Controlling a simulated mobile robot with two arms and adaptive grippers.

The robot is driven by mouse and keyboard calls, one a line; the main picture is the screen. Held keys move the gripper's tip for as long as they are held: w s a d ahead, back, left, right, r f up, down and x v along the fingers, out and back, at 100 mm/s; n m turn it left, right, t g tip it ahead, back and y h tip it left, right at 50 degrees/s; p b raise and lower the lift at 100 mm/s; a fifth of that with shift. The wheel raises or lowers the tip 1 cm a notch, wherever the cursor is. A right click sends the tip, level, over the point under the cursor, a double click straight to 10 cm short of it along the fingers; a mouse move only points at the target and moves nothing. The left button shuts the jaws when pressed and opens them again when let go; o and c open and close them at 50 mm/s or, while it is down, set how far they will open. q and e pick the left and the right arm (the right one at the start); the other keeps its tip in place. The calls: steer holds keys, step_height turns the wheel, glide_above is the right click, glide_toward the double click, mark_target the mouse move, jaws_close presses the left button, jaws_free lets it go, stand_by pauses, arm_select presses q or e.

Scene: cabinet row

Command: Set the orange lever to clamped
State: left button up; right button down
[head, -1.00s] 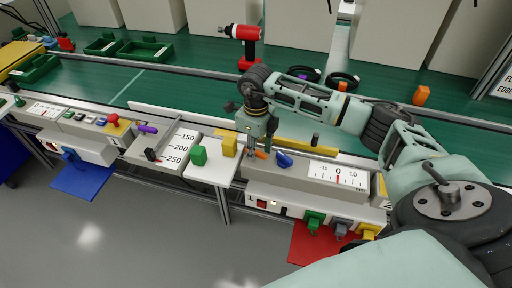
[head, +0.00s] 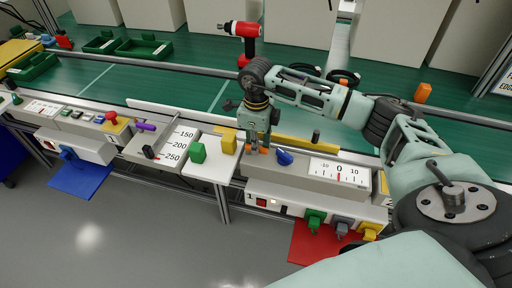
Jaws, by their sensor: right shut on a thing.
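The orange lever (head: 264,150) is on the grey panel with the number scale, just left of a blue lever (head: 285,157). Only small orange bits show, since my right gripper (head: 257,148) covers most of it. That gripper points down from above and is shut on the orange lever. The lever's exact angle is hidden by the fingers. My left gripper is not in view.
A green block (head: 197,152) and a yellow block (head: 229,144) stand on the white shelf left of the gripper. A dark post (head: 316,136) and a scale plate (head: 339,171) are to the right. A red drill (head: 245,38) stands behind on the green table.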

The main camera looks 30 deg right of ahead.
steer(key=shift+n, duration=0.3)
steer(key=c, duration=1.7)
jaws_free()
steer(key=shift+r, duration=0.1)
step_height(320, 180, up, 12)
steer(key=shift+f, duration=0.1)
